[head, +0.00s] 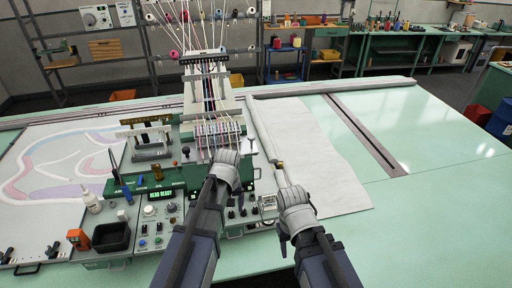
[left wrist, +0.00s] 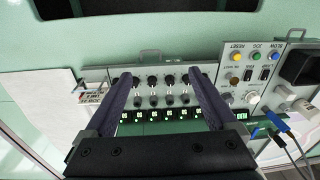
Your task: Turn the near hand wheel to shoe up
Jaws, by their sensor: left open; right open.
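The tufting machine (head: 213,78) stands in the middle of the head view, with a threaded needle head and a control panel (head: 155,226) at its front. I cannot clearly make out the near hand wheel; my left gripper and arm cover part of the machine front. My left gripper (head: 226,165) is over the front right of the machine. In the left wrist view its two dark fingers (left wrist: 160,80) are spread apart, with a row of black knobs (left wrist: 160,80) visible beyond and nothing held. My right gripper (head: 287,188) is open, beside the brass-ended white roller (head: 262,132), over the cloth.
White cloth (head: 325,165) lies right of the machine on the green table (head: 440,120). The table's right side is mostly clear.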

